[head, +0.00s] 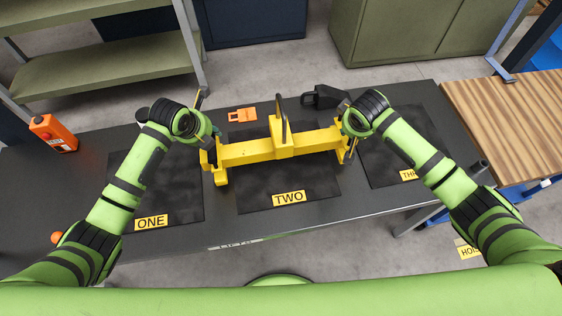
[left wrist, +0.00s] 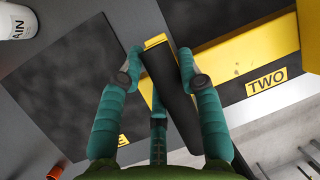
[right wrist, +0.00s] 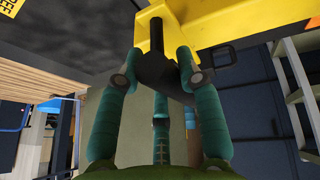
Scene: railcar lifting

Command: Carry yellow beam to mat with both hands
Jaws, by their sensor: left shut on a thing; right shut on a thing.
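The yellow beam (head: 254,151) lies across the mat marked TWO (head: 281,191) in the head view, with a dark lifting loop at its middle. My left gripper (head: 208,143) is at its left end; in the left wrist view its teal fingers (left wrist: 160,68) are closed around a dark upright part beside the yellow beam (left wrist: 240,55). My right gripper (head: 350,139) is at its right end; in the right wrist view its fingers (right wrist: 153,68) are closed on a dark part below the yellow beam (right wrist: 215,20). Whether the beam touches the mat is hard to tell.
Mat ONE (head: 180,190) lies to the left and mat THREE (head: 385,160) to the right on the dark table (head: 50,190). An orange clip (head: 242,115) and a black object (head: 322,97) lie behind the beam. An orange box (head: 53,133) stands at the far left. A wooden bench (head: 515,120) is at right.

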